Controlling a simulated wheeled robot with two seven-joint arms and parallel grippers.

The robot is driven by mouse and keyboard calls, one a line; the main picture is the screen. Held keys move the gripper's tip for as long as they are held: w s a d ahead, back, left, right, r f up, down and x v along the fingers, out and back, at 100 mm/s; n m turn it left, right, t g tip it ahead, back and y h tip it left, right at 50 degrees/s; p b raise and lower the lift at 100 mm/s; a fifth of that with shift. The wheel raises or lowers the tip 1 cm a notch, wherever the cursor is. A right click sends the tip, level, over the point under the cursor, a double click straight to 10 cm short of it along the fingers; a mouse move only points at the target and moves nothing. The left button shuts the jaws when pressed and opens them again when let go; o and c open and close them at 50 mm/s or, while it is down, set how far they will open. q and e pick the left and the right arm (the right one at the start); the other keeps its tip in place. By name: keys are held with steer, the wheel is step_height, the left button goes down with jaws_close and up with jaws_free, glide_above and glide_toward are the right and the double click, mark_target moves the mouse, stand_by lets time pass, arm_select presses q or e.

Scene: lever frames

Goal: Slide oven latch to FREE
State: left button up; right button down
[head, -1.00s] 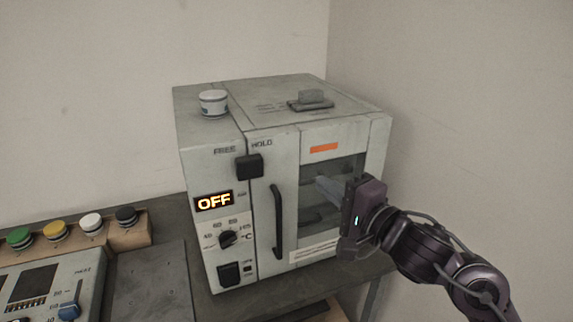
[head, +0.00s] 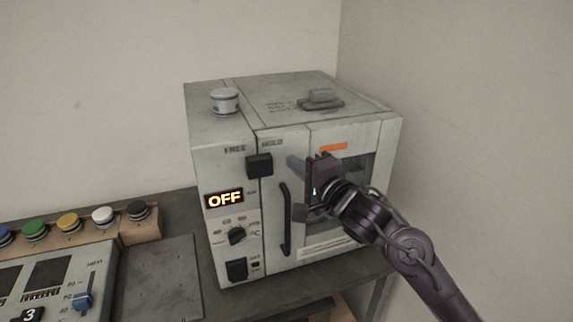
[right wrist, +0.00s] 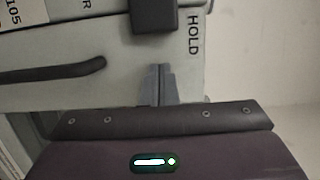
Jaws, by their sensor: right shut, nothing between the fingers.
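The oven latch (head: 259,165) is a black block on the upper front of the grey oven (head: 225,170). It sits below and between the printed words FREE and HOLD, nearer HOLD, across the seam beside the door. In the right wrist view the latch (right wrist: 154,16) is at the top, beyond the fingertips. My right gripper (head: 291,163) is shut and empty, in front of the door just right of the latch, with a gap between. Its closed grey fingers (right wrist: 158,78) also show in the right wrist view. My left gripper is not in view.
A black door handle (head: 285,220) stands below the latch, close to my right gripper. An OFF display (head: 224,198) and a dial (head: 237,235) are on the left panel. A white knob (head: 224,101) is on top. Coloured buttons (head: 68,222) line the bench at left.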

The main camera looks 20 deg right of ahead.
mark_target(262, 168)
steer(key=shift+s+a, duration=0.2)
steer(key=shift+a, duration=1.05)
steer(key=shift+s+a, duration=0.1)
steer(key=shift+a, duration=2)
